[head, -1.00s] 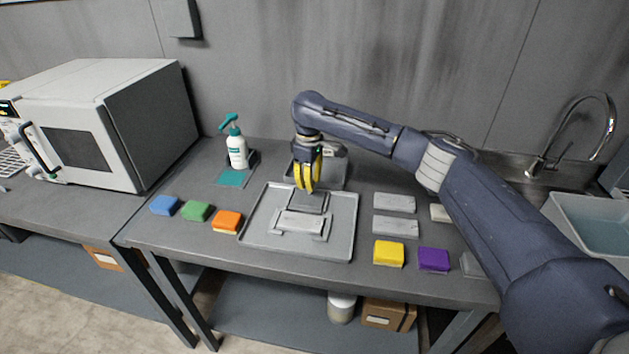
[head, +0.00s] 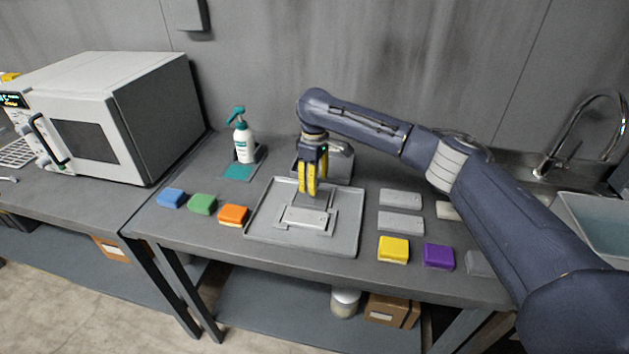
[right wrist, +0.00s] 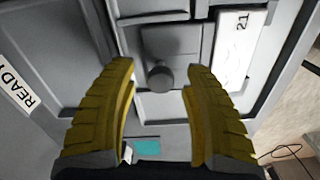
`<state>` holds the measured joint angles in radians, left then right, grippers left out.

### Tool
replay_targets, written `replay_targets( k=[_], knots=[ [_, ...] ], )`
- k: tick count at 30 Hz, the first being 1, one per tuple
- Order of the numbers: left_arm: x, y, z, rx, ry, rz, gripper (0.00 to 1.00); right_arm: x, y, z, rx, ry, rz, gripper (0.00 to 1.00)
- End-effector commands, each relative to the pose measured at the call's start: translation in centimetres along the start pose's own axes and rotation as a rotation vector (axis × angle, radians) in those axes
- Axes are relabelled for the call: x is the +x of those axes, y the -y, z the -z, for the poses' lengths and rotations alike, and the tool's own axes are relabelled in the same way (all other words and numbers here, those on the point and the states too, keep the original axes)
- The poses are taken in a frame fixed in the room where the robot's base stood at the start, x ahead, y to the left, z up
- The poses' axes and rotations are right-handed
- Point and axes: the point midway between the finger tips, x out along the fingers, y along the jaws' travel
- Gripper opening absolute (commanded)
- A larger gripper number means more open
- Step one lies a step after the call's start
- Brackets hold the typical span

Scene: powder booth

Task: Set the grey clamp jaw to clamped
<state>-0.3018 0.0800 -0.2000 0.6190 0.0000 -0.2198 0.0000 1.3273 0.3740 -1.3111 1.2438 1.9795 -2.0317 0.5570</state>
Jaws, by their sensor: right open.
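The grey clamp jaw (right wrist: 172,42) shows in the right wrist view as a flat grey block with a dark round knob (right wrist: 160,76) on it. It sits in a grey tray-like fixture (head: 258,213) on the table, beside a light plate (head: 303,217); the plate, marked 21, also shows in the right wrist view (right wrist: 236,50). My right gripper (head: 309,193) is over the jaw and hides part of it in the head view. Its yellow fingers are open, one on each side of the knob (right wrist: 160,76) in the picture, with gaps between. My left gripper is not in view.
Blue (head: 171,197), green (head: 203,204) and orange (head: 234,214) blocks lie left of the tray. Grey plates (head: 401,222), yellow (head: 393,249) and purple (head: 438,256) blocks lie right. A grey box (head: 340,165) and pump bottle (head: 243,142) stand behind.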

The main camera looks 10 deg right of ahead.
Motion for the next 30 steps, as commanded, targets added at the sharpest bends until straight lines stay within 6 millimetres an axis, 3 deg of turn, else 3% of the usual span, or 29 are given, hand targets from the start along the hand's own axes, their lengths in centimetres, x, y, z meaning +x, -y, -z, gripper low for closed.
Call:
replay_targets(
  k=[5, 21, 30],
  knots=[
    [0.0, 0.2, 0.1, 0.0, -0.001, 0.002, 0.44, -0.8, 0.0, 0.0, 0.0, -0.001, 0.0, 0.5],
    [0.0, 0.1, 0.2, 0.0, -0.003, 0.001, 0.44, -9.4, -0.1, 0.0, 0.0, -0.001, -0.002, 0.5],
    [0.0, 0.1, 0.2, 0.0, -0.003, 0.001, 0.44, -11.7, 0.0, 0.0, 0.001, 0.0, -0.001, 0.5]
  ],
)
